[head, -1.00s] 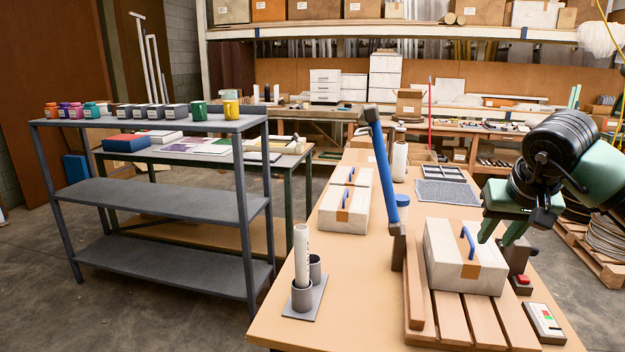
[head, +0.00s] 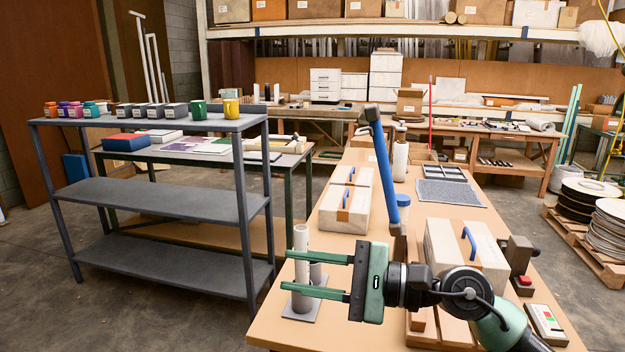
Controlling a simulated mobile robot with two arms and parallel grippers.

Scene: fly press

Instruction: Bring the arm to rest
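A blue-gripped lever arm (head: 382,160) stands tilted over the bench, its top leaning left and its lower end at a dark post beside the slatted board. My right gripper (head: 300,274) is open, with green fingers pointing left at the front of the bench. Its fingers cross in front of the white tube (head: 301,240) in its holder; I cannot tell whether they touch it. The gripper is apart from the lever, below and to its left. My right arm covers part of the slatted board (head: 455,331) and the box there. My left gripper is not in view.
A box with a blue handle (head: 440,240) sits on the slatted board, near a red button (head: 525,280) and a control panel (head: 545,322). Two similar boxes (head: 340,215) stand left of the lever. A grey shelf rack (head: 165,198) stands left of the bench.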

